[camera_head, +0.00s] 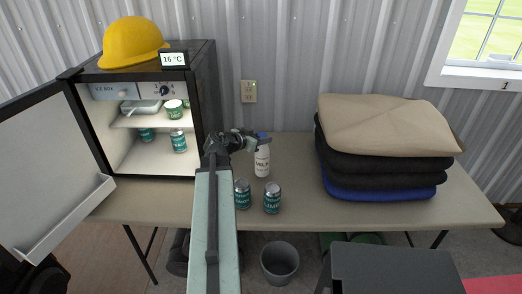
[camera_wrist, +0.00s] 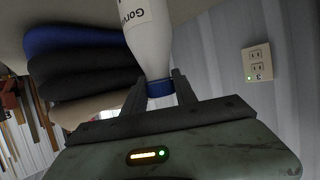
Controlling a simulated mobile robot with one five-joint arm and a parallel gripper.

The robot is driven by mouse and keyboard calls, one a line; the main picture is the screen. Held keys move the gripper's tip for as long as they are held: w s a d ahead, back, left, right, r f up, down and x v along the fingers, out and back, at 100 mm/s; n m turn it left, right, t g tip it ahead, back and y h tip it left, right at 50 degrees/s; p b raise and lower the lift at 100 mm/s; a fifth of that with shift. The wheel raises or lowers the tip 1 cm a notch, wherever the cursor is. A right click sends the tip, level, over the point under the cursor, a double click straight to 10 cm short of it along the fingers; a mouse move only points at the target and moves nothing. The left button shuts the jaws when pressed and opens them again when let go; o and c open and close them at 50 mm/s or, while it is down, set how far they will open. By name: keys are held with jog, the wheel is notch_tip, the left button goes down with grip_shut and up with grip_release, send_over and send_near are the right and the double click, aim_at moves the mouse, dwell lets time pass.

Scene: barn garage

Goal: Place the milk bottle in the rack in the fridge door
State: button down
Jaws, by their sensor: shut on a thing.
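The white milk bottle (camera_head: 262,161) with a blue cap stands upright on the table, right of the fridge. My gripper (camera_head: 258,137) is shut on it at its cap and neck. In the wrist view the bottle (camera_wrist: 150,35) appears upside down, with its blue cap (camera_wrist: 160,88) between the fingers of my gripper (camera_wrist: 160,92). The small fridge (camera_head: 150,155) is open, with cans and a tub on its shelves. Its door (camera_head: 45,140) is swung out to the left. The door rack (camera_head: 70,220) runs along the door's lower edge and looks empty.
Two teal cans (camera_head: 242,194) (camera_head: 272,198) stand in front of the bottle. A stack of folded blankets (camera_head: 385,150) fills the table's right part. A yellow hard hat (camera_head: 134,42) and a temperature display (camera_head: 173,59) are on the fridge. A grey bin (camera_head: 280,262) is on the floor.

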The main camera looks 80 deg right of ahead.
aim_at(262, 155)
notch_tip(262, 155, down, 4)
jog(key=shift+r+b, duration=0.25)
jog(key=shift+b, duration=0.8)
jog(key=c, duration=1)
grip_release()
